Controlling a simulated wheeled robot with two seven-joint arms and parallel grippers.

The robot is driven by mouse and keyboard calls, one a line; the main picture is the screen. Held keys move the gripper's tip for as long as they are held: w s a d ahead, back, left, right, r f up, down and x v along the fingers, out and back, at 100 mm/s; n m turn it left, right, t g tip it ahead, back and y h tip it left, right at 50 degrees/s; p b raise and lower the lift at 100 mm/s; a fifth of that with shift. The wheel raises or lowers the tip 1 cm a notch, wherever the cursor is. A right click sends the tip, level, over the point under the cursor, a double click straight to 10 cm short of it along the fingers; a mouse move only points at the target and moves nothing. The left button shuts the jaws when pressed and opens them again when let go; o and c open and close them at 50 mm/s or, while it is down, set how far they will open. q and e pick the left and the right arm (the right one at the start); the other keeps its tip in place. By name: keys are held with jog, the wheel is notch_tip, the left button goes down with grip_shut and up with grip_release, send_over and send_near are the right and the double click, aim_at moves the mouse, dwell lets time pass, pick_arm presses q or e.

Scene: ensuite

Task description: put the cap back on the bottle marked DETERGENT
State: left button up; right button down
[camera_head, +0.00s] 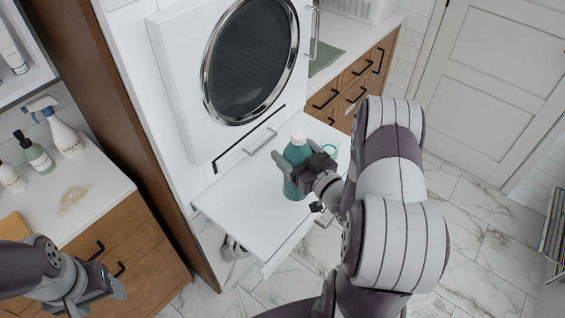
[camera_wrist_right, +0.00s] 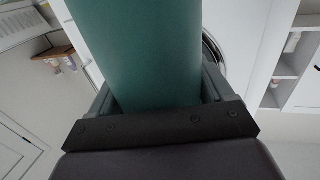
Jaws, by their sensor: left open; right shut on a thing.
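A teal bottle (camera_head: 297,154) with a white top (camera_head: 298,136) is upright over the white pull-out shelf (camera_head: 237,204) in the head view. No marking on it is readable. I cannot tell whether the white top is a cap or a bare neck, nor whether the base touches the shelf. My right gripper (camera_head: 302,172) is shut around the bottle's body. In the right wrist view the teal body (camera_wrist_right: 145,50) fills the space between the jaws. My left gripper (camera_head: 105,287) is open and empty at lower left, in front of the wooden cabinet.
A white washer or dryer with a round dark door (camera_head: 252,60) stands behind the shelf. A spray bottle (camera_head: 64,133) and a green bottle (camera_head: 37,155) stand on the left counter. The shelf's left part is clear.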

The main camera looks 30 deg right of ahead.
jog(key=w+f, duration=0.3)
jog(key=w, duration=0.3)
jog(key=shift+f, duration=0.2)
jog(key=shift+s, duration=0.1)
notch_tip(320, 180, down, 4)
jog(key=shift+p, duration=0.45)
